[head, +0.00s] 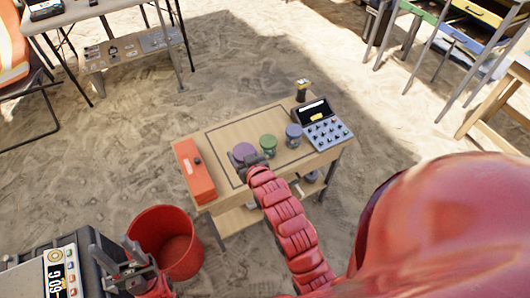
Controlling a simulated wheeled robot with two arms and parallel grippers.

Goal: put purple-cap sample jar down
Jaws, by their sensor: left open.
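The purple-cap sample jar (242,151) is at the left end of a row of jars on the small wooden table (232,123). My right gripper (252,163) is right at this jar, on its near side, and partly covers it. Its fingertips are hidden, so I cannot tell whether they grip the jar. I also cannot tell whether the jar's base touches the tabletop. My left gripper (128,264) is open and empty at the lower left, beside the grey scale and away from the table.
A red bucket (153,226) and a scale (57,273) are lower left.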

